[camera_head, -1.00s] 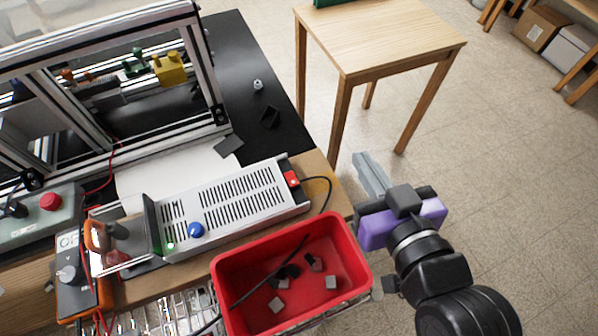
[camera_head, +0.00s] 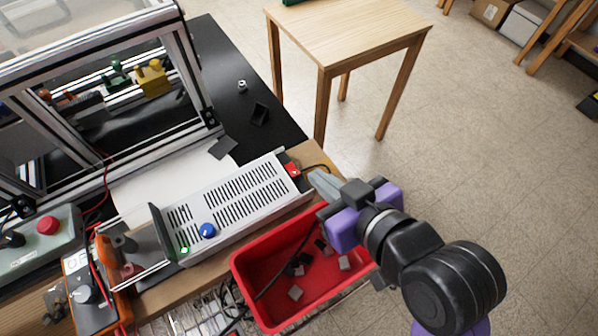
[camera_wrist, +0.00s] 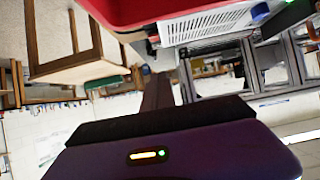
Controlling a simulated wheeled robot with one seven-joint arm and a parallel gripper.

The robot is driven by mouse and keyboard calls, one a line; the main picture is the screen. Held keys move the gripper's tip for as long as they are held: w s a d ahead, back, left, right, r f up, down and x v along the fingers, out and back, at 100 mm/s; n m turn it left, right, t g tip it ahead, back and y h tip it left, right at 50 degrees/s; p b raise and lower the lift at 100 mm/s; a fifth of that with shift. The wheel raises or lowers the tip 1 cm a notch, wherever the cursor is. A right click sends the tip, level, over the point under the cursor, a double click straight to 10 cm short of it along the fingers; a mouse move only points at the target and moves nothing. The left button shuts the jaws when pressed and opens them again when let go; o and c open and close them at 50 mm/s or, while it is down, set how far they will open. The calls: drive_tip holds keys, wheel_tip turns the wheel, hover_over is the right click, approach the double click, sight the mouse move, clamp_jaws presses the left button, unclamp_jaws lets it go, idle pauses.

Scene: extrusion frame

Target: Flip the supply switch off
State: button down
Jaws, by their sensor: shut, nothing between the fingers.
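The power supply (camera_head: 235,195) is a long white slotted box near the bench's front edge, with a blue knob (camera_head: 207,230) and a small lit green lamp (camera_head: 184,250) at its left end. A red switch (camera_head: 292,169) sits at its right end; which way it is set is too small to tell. My gripper (camera_head: 314,178) is shut and empty, with its grey fingertips just right of the switch and a small gap seeming to remain.
A red bin (camera_head: 245,285) with small blocks and a dark cable stands just below my gripper and in front of the supply. A black cable leaves the supply near the switch. An aluminium frame (camera_head: 190,70) stands behind. A wooden table (camera_head: 345,35) stands beyond open floor.

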drive_tip(key=shift+w+f, duration=0.1)
drive_tip(key=shift+f, duration=0.05)
drive_tip(key=b, duration=0.6)
hover_over(289, 167)
drive_tip(key=s+d, duration=0.2)
drive_tip(key=s, duration=0.1)
wheel_tip(289, 167, down, 4)
drive_tip(key=shift+f, duration=0.15)
wheel_tip(289, 167, down, 3)
drive_tip(key=shift+f+p, duration=0.1)
drive_tip(key=shift+p, duration=0.25)
drive_tip(key=shift+s+d+f, duration=0.15)
drive_tip(key=shift+f, duration=0.4)
drive_tip(key=shift+f, duration=0.1)
drive_tip(key=shift+s+d+f, duration=0.1)
drive_tip(key=shift+s+f, duration=0.05)
drive_tip(key=shift+f, duration=0.15)
drive_tip(key=shift+r, duration=0.1)
